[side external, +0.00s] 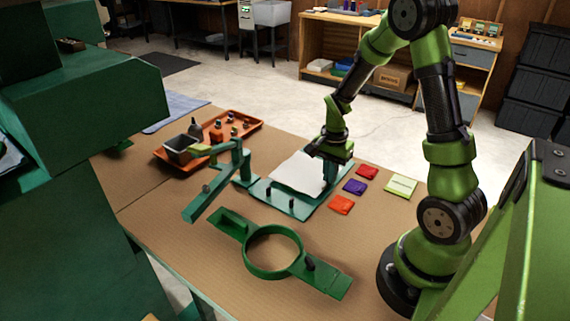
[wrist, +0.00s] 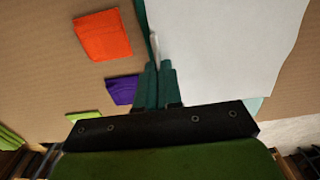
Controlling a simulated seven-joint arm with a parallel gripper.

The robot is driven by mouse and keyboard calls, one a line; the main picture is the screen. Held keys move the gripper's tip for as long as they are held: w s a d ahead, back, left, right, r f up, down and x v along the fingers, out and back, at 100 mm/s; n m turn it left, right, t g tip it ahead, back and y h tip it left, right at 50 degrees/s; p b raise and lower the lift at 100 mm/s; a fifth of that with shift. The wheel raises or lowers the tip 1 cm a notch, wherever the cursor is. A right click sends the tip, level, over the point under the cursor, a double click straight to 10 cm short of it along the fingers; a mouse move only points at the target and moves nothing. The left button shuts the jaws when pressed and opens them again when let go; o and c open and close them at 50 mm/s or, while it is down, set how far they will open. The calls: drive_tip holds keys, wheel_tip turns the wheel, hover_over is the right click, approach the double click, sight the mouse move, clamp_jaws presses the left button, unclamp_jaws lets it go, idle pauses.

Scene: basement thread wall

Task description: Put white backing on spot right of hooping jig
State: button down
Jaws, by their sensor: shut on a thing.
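The white backing (side external: 298,174) is a flat sheet lying over a green plate (side external: 262,190) in the middle of the table. My gripper (side external: 330,172) is at the sheet's right edge, pointing down. In the wrist view my gripper's fingers (wrist: 159,66) are together at the left edge of the white backing (wrist: 235,40), with a thin white strip at their tips. The hooping jig (side external: 272,250), a green ring with two arms, lies in front of the plate. The table to the right of the jig is bare.
Red (side external: 367,172), purple (side external: 355,187) and orange (side external: 341,205) patches lie right of the plate, with a pale green square (side external: 401,186) beyond. An orange tray (side external: 243,125) with small items and a green lever arm (side external: 217,180) stand to the left.

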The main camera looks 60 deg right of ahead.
drive_tip(key=shift+r, duration=0.1)
drive_tip(key=shift+r, duration=2.4)
drive_tip(key=shift+w+d+f, duration=0.55)
drive_tip(key=shift+w+d, duration=0.7)
drive_tip(key=shift+w, duration=1.6)
drive_tip(key=shift+w+d+f, duration=0.6)
drive_tip(key=shift+w+d, duration=0.65)
drive_tip(key=shift+w, duration=1.65)
drive_tip(key=shift+w+d+f, duration=0.55)
drive_tip(key=shift+w+d, duration=0.7)
drive_tip(key=shift+w, duration=1.6)
drive_tip(key=shift+f, duration=0.15)
drive_tip(key=shift+f, duration=1.6)
